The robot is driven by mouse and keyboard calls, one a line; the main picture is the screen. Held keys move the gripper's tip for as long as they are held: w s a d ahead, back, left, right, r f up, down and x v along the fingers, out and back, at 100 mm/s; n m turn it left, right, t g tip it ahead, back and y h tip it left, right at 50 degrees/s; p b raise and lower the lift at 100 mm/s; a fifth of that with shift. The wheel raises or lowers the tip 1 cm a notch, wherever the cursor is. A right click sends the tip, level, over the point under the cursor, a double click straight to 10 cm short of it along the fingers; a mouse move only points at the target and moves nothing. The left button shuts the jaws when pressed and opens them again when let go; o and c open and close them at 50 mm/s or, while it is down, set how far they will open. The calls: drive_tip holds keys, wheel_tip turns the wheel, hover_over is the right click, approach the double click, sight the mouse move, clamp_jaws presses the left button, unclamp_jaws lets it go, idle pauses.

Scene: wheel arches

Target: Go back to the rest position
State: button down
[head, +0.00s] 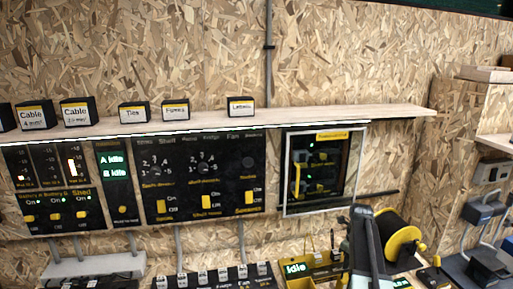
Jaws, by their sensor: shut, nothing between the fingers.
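My gripper (362,212) is at the end of my grey and black arm, which rises from the bottom edge right of centre. It is shut and empty. It stands in front of the lower right corner of the framed panel (325,170) and just left of a black and yellow reel (402,243). The arm hides part of the bench behind it. Whether the gripper touches anything cannot be told from this view.
A wooden shelf (330,117) carries several small labelled boxes (77,111). Below it are black control panels (205,170) with yellow switches. A yellow unit reading "Idle" (296,269) and a socket strip (212,279) crowd the bottom. Grey devices (480,210) stand at right.

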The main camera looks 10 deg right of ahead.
drive_tip(key=s+a+r+n+p, duration=0.1)
drive_tip(key=a+n, duration=0.4)
drive_tip(key=a, duration=0.7)
drive_tip(key=s+a+r+n+p, duration=0.15)
drive_tip(key=a+n, duration=0.35)
drive_tip(key=a, duration=0.7)
drive_tip(key=s+a+n, duration=0.8)
drive_tip(key=a+n, duration=0.1)
drive_tip(key=n, duration=1.1)
drive_tip(key=shift+a+r+g, duration=0.3)
drive_tip(key=shift+s, duration=0.1)
